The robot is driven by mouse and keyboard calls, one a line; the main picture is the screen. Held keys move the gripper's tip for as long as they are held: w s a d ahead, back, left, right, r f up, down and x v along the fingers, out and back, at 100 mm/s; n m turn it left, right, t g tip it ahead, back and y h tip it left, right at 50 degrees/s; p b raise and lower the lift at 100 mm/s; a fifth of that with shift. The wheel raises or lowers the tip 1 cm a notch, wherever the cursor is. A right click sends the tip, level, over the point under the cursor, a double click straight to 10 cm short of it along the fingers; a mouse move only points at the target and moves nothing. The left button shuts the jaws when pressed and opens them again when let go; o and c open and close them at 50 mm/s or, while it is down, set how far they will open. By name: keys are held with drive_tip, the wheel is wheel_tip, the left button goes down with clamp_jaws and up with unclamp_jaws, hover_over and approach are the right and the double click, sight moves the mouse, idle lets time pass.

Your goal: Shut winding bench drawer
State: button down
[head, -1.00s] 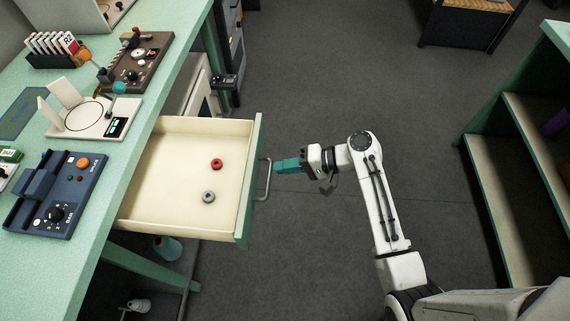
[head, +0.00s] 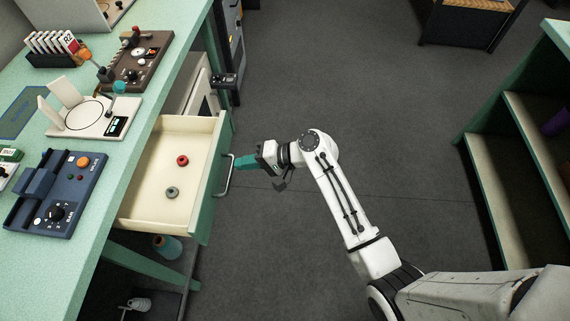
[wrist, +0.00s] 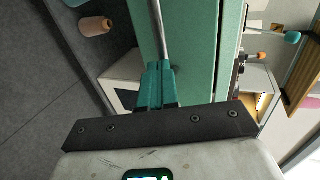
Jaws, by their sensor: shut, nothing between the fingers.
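The winding bench drawer (head: 150,205) is partly open, sticking out from under the green bench top (head: 112,180). Its green front (head: 210,185) carries a grey bar handle (head: 226,181), which also shows in the wrist view (wrist: 160,35). My gripper (head: 236,162) has teal fingers and is shut with nothing between them. Its fingertips are at the handle, at the outer side of the drawer front; whether they touch is hard to tell. In the wrist view the shut fingers (wrist: 158,72) overlap the end of the bar. A red ring (head: 182,160) and a grey ring (head: 172,192) lie in the drawer.
On the bench stand a blue control box (head: 60,195), a white device (head: 92,115) and a brown device (head: 137,65). A green bench leg (head: 155,268) and a teal cone (head: 167,245) are below the drawer. Shelves (head: 520,170) stand at right. The floor between is clear.

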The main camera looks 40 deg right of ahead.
drive_tip(key=b, duration=0.4)
approach(181, 167)
drive_tip(key=w+a, duration=0.1)
drive_tip(key=a, duration=0.1)
drive_tip(key=w+a, duration=0.1)
drive_tip(key=w, duration=0.1)
drive_tip(key=w+a, duration=0.2)
drive_tip(key=shift+w+a+r, duration=0.15)
drive_tip(key=shift+a+r, duration=0.15)
drive_tip(key=shift+r, duration=0.05)
drive_tip(key=shift+w+a, duration=0.4)
drive_tip(key=shift+w, duration=0.05)
drive_tip(key=shift+w+a+r, duration=0.1)
drive_tip(key=shift+a+r, duration=0.05)
drive_tip(key=shift+r, duration=0.05)
